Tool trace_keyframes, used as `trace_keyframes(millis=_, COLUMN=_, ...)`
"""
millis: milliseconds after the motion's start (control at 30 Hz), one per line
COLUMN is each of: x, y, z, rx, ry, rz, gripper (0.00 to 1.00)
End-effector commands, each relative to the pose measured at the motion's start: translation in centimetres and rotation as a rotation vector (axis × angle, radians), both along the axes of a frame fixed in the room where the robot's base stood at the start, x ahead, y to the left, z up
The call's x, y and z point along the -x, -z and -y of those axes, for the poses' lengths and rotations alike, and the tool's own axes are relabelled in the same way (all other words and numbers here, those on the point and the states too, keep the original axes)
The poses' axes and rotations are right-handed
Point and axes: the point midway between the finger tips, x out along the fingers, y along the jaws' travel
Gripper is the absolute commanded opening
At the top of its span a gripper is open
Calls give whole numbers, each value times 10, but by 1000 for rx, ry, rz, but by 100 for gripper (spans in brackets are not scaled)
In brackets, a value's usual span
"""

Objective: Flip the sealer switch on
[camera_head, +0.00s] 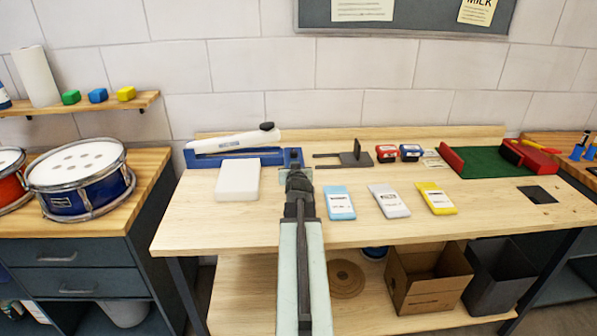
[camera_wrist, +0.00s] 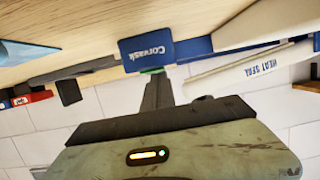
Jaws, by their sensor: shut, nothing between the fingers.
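The heat sealer has a blue base (camera_head: 215,158) and a white lever arm (camera_head: 235,141) with a black knob, at the back left of the bench. In the wrist view, which is upside down, its white arm (camera_wrist: 250,70) and its blue end block (camera_wrist: 147,52) with white lettering show. My gripper (camera_head: 297,176) is shut and empty, just in front of that block (camera_head: 293,155). In the wrist view its fingertips (camera_wrist: 155,80) meet the block's edge, where a small green patch (camera_wrist: 151,70) shows. I cannot tell if they touch. The switch's position is not clear; my fingers may cover it.
A white block (camera_head: 238,180) lies left of my gripper. Blue, white and yellow packets (camera_head: 389,201) lie to the right. A grey plate stand (camera_head: 352,156) and small red and blue boxes (camera_head: 398,153) stand behind them. The bench front is clear.

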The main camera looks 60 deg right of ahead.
Motion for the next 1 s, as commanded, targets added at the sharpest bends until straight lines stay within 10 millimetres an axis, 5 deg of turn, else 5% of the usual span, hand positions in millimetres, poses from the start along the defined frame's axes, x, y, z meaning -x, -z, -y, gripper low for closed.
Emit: trace_keyframes(millis=1000, x=-2, y=-21, z=-9, rx=-2, ry=-6, rz=-6, gripper=0)
